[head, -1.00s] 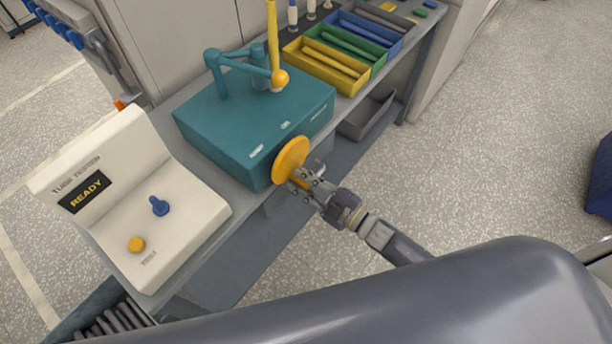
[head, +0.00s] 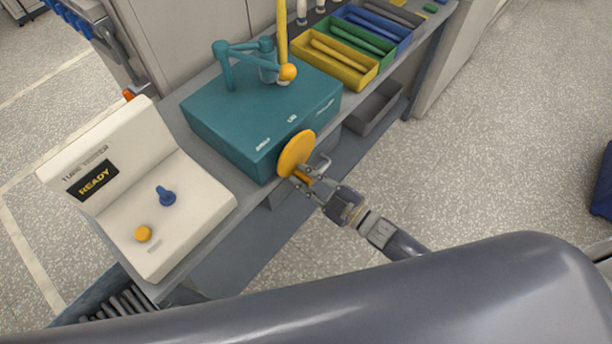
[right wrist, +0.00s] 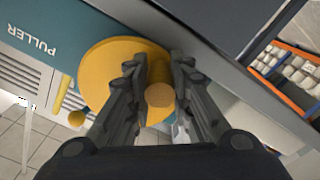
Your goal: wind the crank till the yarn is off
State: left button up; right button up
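The crank is a yellow disc (head: 295,153) on the front side of a teal box (head: 262,115), with a short orange handle sticking out. In the right wrist view the teal box (right wrist: 40,20) is lettered PULLER. The disc (right wrist: 105,85) shows behind the fingers, and the round handle end (right wrist: 160,95) lies between them. My right gripper (head: 308,176) appears closed on this handle, one finger on each side. A yellow upright tube (head: 282,35) stands at a teal arm on the box, with an orange ball (head: 287,72) at its foot. I cannot make out any yarn. My left gripper is out of view.
A cream console (head: 150,200) reading READY, with a blue lever and yellow button, stands left on the grey bench. Yellow (head: 325,66), green and blue trays with tubes are behind. A grey bin (head: 375,108) sits below. The floor at right is open.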

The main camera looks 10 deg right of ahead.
jog(key=shift+o, duration=0.9)
jog(key=shift+s+d, duration=0.15)
jog(key=v, duration=1.1)
jog(key=shift+s+d, duration=0.25)
